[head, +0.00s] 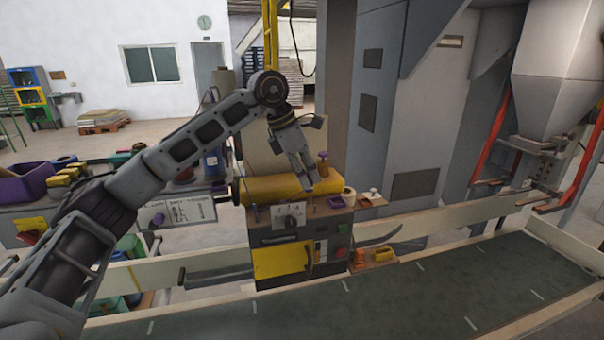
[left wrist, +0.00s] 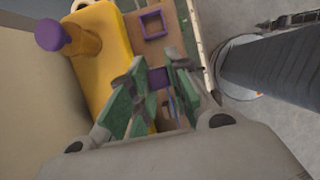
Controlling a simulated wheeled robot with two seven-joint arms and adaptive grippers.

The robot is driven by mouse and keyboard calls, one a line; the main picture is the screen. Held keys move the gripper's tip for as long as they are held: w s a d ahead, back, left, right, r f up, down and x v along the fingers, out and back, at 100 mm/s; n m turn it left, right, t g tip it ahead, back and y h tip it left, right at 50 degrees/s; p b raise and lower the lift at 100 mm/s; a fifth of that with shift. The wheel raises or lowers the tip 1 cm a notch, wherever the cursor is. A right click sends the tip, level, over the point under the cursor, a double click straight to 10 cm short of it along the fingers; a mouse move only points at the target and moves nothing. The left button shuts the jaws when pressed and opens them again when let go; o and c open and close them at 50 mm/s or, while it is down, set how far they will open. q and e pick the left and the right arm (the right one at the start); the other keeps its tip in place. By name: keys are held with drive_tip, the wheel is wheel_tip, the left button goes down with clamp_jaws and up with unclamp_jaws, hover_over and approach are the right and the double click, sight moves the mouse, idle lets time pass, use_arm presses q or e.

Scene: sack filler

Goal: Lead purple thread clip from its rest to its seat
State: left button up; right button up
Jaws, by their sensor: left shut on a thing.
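My left gripper (head: 301,186) is over the near side of the yellow machine body (head: 262,190), fingers pointing down. In the left wrist view its green-padded fingers (left wrist: 158,88) are closed around a small purple piece, the thread clip (left wrist: 158,77), which is partly hidden by the fingers. A hollow purple square (left wrist: 153,25), which looks like the seat, lies on the brown top apart from the clip; it also shows in the head view (head: 337,202), right of the gripper. The clip itself cannot be made out in the head view. My right gripper is not in view.
A conveyor with a dark green belt (head: 400,295) runs in front. A bench with a purple bin (head: 24,184) stands at left.

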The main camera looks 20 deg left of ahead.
sight(311, 191)
use_arm(q)
drive_tip(key=shift+w+d, duration=0.3)
drive_tip(key=shift+d, duration=0.15)
drive_tip(key=shift+f, duration=0.4)
drive_tip(key=shift+f+b, duration=0.65)
drive_tip(key=shift+f, duration=0.25)
drive_tip(key=shift+f+b, duration=0.35)
drive_tip(key=shift+f, duration=0.5)
drive_tip(key=shift+f+b, duration=0.2)
drive_tip(key=shift+b, duration=0.1)
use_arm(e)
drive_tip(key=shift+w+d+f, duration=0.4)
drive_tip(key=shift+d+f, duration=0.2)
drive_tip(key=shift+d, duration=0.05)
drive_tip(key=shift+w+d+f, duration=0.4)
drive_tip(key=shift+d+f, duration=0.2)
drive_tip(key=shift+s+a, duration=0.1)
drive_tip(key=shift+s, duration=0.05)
